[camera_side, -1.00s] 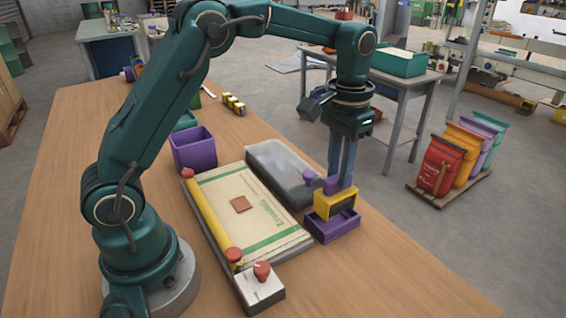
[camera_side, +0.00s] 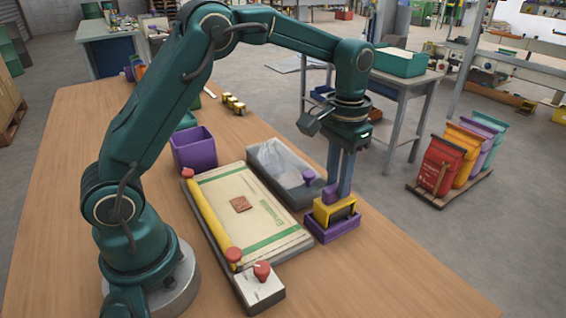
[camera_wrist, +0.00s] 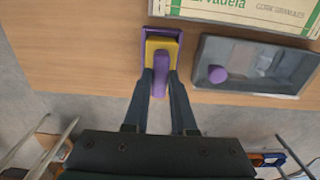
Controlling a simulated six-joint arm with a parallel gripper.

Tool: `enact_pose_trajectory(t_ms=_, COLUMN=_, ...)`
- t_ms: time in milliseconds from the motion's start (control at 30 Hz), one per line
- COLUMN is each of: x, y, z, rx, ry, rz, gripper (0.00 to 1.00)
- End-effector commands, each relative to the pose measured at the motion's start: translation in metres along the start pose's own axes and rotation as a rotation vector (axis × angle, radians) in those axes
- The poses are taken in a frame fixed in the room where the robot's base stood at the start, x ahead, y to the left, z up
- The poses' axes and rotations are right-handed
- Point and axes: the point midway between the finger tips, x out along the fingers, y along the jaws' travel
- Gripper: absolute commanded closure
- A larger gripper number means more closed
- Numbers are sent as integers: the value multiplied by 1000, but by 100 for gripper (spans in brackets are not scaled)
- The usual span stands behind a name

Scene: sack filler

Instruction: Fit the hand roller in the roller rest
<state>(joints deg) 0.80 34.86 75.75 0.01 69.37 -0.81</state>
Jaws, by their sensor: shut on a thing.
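The hand roller (camera_side: 334,210) has a yellow body with a dark front and a purple handle. My gripper (camera_side: 339,190) is shut on that handle and points straight down. The roller rest (camera_side: 318,238) is a purple open tray on the table. The roller sits low within the rest's outline, with the purple rim showing around it. I cannot tell whether it touches the bottom. In the wrist view the yellow roller (camera_wrist: 163,46) lies between the rest's purple sides (camera_wrist: 146,50), and my gripper's fingertips (camera_wrist: 160,85) close on the handle.
A grey tray with a clear lid and purple knob (camera_side: 308,176) stands close beside the rest. A sack lies on a board (camera_side: 245,205) with a yellow bar (camera_side: 208,220). A purple bin (camera_side: 194,149) stands behind. The table's front right is clear.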

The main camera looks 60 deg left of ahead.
Motion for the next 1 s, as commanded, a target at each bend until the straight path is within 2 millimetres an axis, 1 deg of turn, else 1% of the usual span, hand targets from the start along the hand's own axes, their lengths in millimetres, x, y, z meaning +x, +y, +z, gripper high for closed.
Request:
enact_pose_trajectory(t_ms=200, x=6, y=0, z=0, rx=0, ry=0, rz=0, gripper=100)
enact_pose_trajectory(t_ms=533, x=8, y=0, z=0, rx=0, ry=0, rz=0, gripper=100)
enact_pose_trajectory(t_ms=567, x=8, y=0, z=0, rx=0, ry=0, rz=0, gripper=68)
enact_pose_trajectory(t_ms=600, x=8, y=0, z=0, rx=0, ry=0, rz=0, gripper=53)
enact_pose_trajectory(t_ms=633, x=8, y=0, z=0, rx=0, ry=0, rz=0, gripper=41)
enact_pose_trajectory(t_ms=900, x=8, y=0, z=0, rx=0, ry=-1, rz=0, gripper=40)
enact_pose_trajectory(t_ms=1000, x=4, y=0, z=0, rx=0, ry=1, rz=0, gripper=40)
